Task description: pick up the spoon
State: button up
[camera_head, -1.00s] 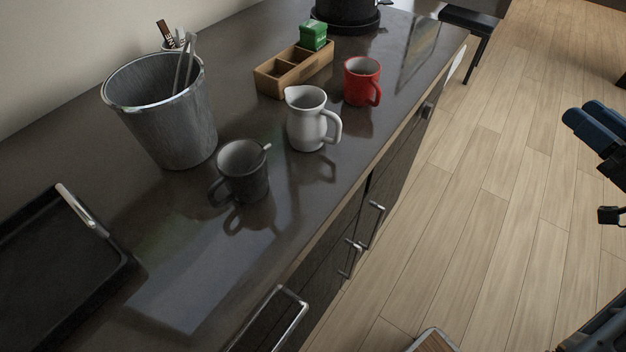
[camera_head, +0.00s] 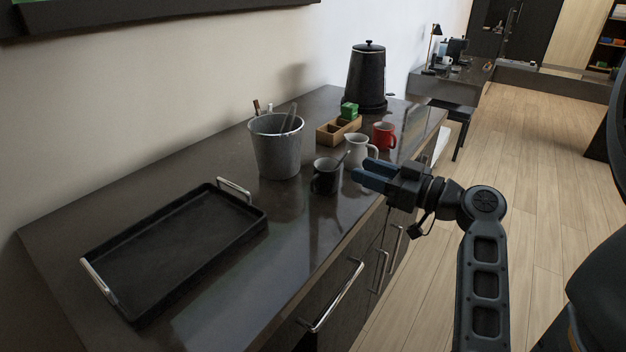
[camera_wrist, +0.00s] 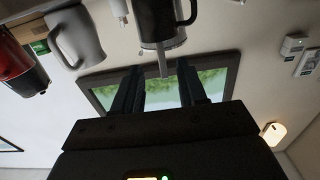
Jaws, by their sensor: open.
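A dark grey mug (camera_head: 325,178) stands on the counter, its handle towards the left. The light handle of a spoon (camera_head: 342,159) sticks out over the mug's right rim; its bowl is hidden inside the mug. My gripper (camera_head: 360,174) is open and empty, to the right of the mug, fingers pointing left towards it. In the wrist view the mug (camera_wrist: 155,28) is at the top, and the spoon handle (camera_wrist: 163,62) shows between my two fingertips (camera_wrist: 159,75). I cannot tell how far ahead of the fingers it is.
A white pitcher (camera_head: 361,151) stands just behind my gripper, with a red mug (camera_head: 384,136) beyond. A wooden box (camera_head: 330,134) and black kettle (camera_head: 366,75) stand farther back. A black tray (camera_head: 170,245) lies at left.

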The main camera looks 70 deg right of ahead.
aim_at(342, 161)
jog(key=x, duration=0.2)
jog(key=p+x, duration=0.1)
jog(key=x, duration=0.1)
jog(key=p+x, duration=0.1)
jog(key=x, duration=0.1)
jog(key=shift+w+r, duration=0.25)
jog(key=shift+w, duration=0.15)
grip_shut()
